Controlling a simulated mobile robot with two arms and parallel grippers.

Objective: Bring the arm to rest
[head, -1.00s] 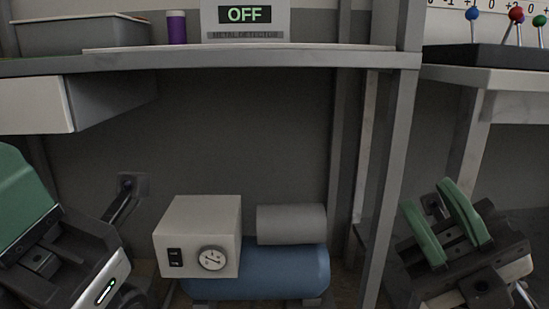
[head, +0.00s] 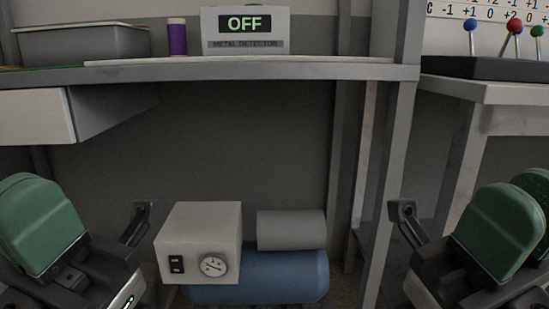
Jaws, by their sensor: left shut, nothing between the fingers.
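My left gripper (head: 40,226) is at the lower left of the head view, its green fingers together with nothing held. My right gripper (head: 516,215) is at the lower right edge. Its green fingers stand apart, one partly behind the other, with nothing seen between them. Both grippers are raised in front of the bench, below its top, and touch nothing that I can see. The picture's edges cut off part of both arms.
A bench shelf (head: 250,72) carries a grey bin (head: 84,45), a purple cylinder (head: 177,38) and a metal detector sign (head: 245,30) reading OFF. Below stands a compressor with a blue tank (head: 262,280). A grey post (head: 392,190) stands right of centre.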

